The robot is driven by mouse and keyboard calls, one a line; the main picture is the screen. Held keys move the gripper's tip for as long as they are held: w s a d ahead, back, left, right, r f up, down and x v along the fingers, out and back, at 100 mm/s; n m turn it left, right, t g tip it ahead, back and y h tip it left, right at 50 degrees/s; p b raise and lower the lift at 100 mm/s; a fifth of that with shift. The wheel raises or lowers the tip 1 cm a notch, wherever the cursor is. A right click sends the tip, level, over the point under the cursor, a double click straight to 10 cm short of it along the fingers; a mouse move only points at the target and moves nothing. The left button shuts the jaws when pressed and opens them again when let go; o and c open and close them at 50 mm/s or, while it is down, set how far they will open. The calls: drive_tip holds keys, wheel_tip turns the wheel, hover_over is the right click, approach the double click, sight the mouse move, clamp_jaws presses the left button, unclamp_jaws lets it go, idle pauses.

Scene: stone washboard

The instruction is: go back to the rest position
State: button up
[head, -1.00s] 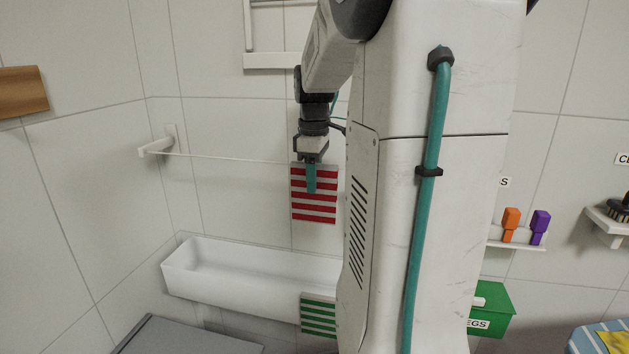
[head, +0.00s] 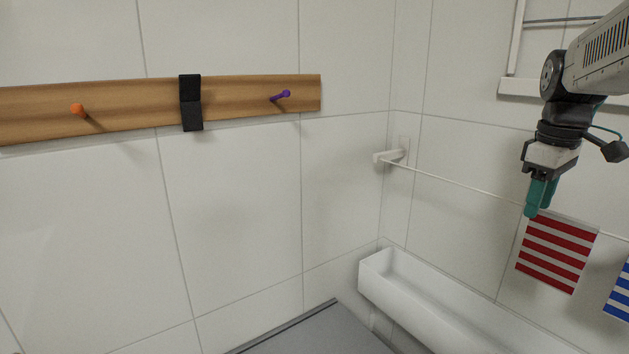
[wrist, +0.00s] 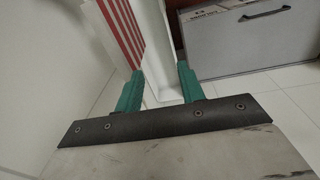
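My gripper (head: 540,197) is at the right of the head view, pointing down, with teal fingers. In the wrist view the two fingers (wrist: 160,70) stand apart with nothing held between them, so it is open. A red-and-white striped cloth (head: 557,252) hangs from the thin line (head: 450,180), just below and right of the fingertips in the head view. In the wrist view the cloth (wrist: 120,30) is at the upper left, beyond the left finger. I cannot tell whether a finger touches it.
A white trough (head: 420,305) runs along the wall below the cloth. A blue-striped cloth (head: 618,290) is cut by the right edge. A wooden rail (head: 235,103) with an orange peg (head: 78,110), a purple peg (head: 281,96) and a black strap (head: 190,103) is at left. A grey surface (head: 320,335) is below.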

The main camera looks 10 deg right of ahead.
drive_tip(key=s+a+f+m+t, duration=0.2)
drive_tip(key=s+a, duration=0.1)
drive_tip(key=a, duration=0.9)
drive_tip(key=s+a+f+m+t, duration=0.2)
drive_tip(key=s+a+f+t, duration=0.1)
drive_tip(key=a, duration=0.9)
drive_tip(key=s+f+g, duration=0.4)
drive_tip(key=s, duration=0.4)
drive_tip(key=shift+f+g+y, duration=0.3)
drive_tip(key=shift+w, duration=0.1)
idle(0.3)
